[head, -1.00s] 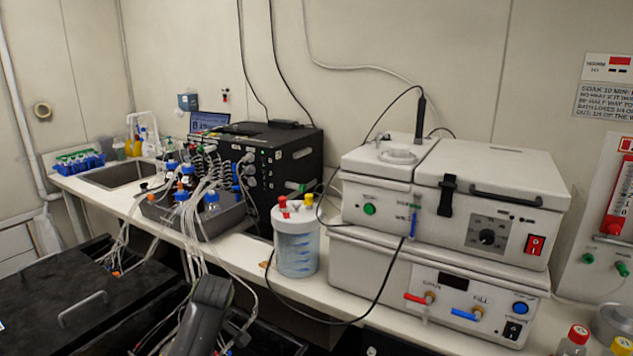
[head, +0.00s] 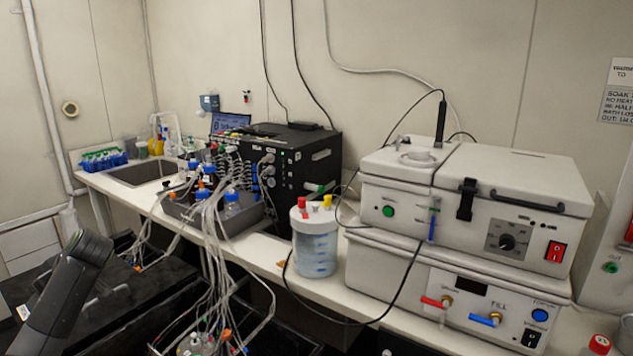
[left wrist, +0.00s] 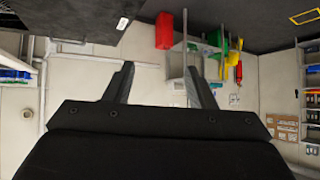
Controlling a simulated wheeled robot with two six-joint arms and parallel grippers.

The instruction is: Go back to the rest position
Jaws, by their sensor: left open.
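My left gripper (left wrist: 160,80) shows in the left wrist view with its two dark fingers apart and nothing between them. Beyond the fingers are a pale wall and shelving, well away from the fingertips. In the head view a dark link of my left arm stands at the lower left, over the black shaker units; the gripper itself is out of that view. My right gripper is in neither view.
The white bench (head: 265,248) carries bottles with tubing, a black control box (head: 290,165), a clear lidded vessel (head: 315,250) and a stacked white bath unit (head: 470,210). Tubes hang over the front edge. A black shaker lid (head: 110,300) is below left.

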